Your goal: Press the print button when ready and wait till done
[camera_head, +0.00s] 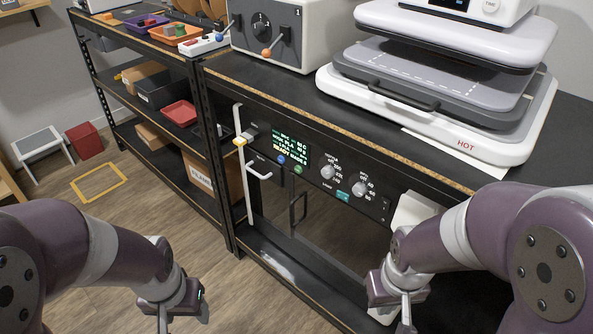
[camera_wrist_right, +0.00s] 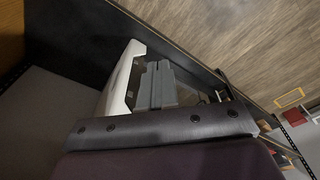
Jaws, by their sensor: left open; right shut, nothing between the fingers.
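A black control panel (camera_head: 315,172) runs along the front under the bench top. Its small screen (camera_head: 290,147) shows green lines and a yellow word that looks like READY. Below the screen are a blue button (camera_head: 281,159) and a green button (camera_head: 298,170). To their right are two grey knobs and a teal button (camera_head: 342,195). Their labels are too small to read, so I cannot tell which is the print button. My left gripper (camera_head: 183,306) is open, low over the floor, away from the panel. My right gripper (camera_head: 402,312) is shut and empty, below and right of the panel.
A heat press (camera_head: 455,100) marked HOT stands on the bench above the panel. A grey box with levers (camera_head: 290,32) stands left of it. The floor at left is mostly open.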

